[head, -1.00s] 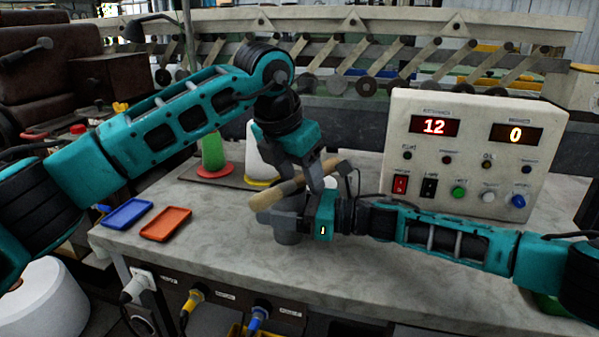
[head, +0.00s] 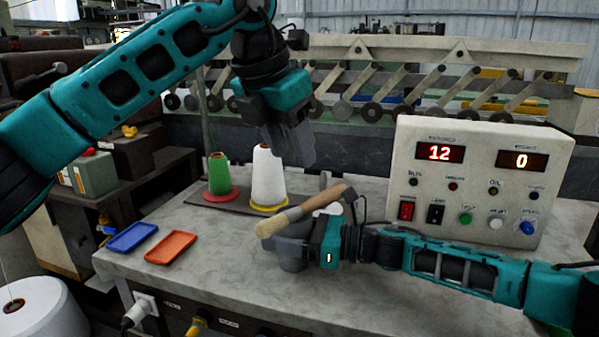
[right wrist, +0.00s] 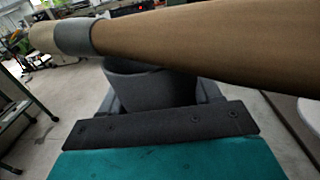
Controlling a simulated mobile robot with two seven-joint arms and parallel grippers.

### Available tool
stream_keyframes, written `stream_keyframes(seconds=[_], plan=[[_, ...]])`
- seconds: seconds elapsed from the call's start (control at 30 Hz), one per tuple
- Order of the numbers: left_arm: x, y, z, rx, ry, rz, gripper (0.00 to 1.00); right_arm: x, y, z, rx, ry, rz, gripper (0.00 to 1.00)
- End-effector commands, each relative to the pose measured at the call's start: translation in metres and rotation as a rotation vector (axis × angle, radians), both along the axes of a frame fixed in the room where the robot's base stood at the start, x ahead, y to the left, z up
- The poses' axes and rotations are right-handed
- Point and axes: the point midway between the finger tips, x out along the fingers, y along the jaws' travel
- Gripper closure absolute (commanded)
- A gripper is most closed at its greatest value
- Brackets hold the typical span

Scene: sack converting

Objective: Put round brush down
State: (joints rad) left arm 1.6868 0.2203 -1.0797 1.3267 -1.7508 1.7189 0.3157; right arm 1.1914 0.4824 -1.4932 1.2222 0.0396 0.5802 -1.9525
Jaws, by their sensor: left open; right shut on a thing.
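The round brush (head: 305,212) has a tan wooden handle, a grey ferrule and pale bristles at its left end. It lies tilted across the top of a grey pot (head: 291,254) and my right gripper (head: 307,250). My right gripper is shut on the pot, low over the table. In the right wrist view, the brush handle (right wrist: 200,40) crosses close in front of the camera, with the dark pot (right wrist: 150,88) between the fingers behind it. What bears the brush is partly hidden. My left gripper (head: 292,145) is open and empty, above the brush and apart from it.
A blue tray (head: 131,237) and an orange tray (head: 170,247) lie on the table's left. A green cone (head: 218,172) and a white cone (head: 268,178) stand behind. A control box (head: 475,185) stands at right. The front middle of the table (head: 225,285) is clear.

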Motion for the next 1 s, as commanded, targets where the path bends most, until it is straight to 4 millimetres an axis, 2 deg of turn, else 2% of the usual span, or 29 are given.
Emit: stream_keyframes(seconds=[0.23, 0.57, 0.8, 1.0], plan=[[0.002, 0.001, -0.02, -0.125, -0.129, -0.005, 0.57, 0.0, 0.0, 0.0, 0.001, 0.0, 0.0, 0.67], [0.0, 0.001, -0.029, -0.252, -0.268, -0.009, 0.57, 0.0, 0.0, 0.0, 0.001, 0.0, 0.0, 0.67], [0.021, -0.018, -0.057, -0.257, -0.272, -0.009, 0.57, 0.0, 0.0, 0.0, 0.001, 0.0, 0.0, 0.67], [0.033, -0.028, -0.072, -0.255, -0.273, -0.008, 0.57, 0.0, 0.0, 0.0, 0.001, 0.0, 0.0, 0.67]])
